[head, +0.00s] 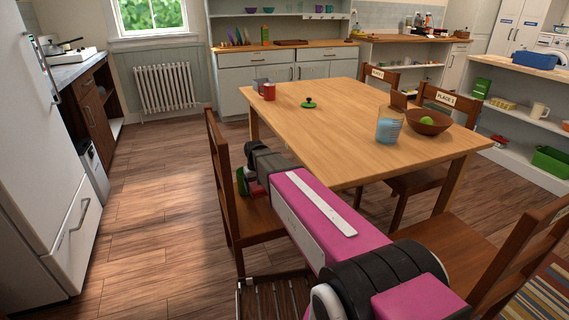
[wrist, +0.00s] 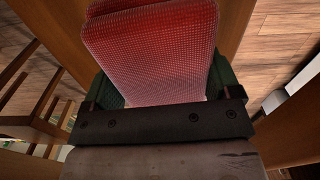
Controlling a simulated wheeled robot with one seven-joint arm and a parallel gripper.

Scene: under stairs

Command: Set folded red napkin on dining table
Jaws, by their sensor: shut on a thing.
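The folded red napkin (wrist: 150,50) fills the upper middle of the wrist view, with a fine grid texture. My gripper (wrist: 163,85) is shut on it, a green finger at each side. In the head view my gripper (head: 243,183) is by the near-left chair, short of the table's near-left edge, and the napkin is mostly hidden behind it. The wooden dining table (head: 330,125) stands in the middle of the head view. I cannot tell the napkin's exact height from these views.
The near-left chair (head: 219,170) stands close beside my gripper. The table's middle and near-left are clear.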

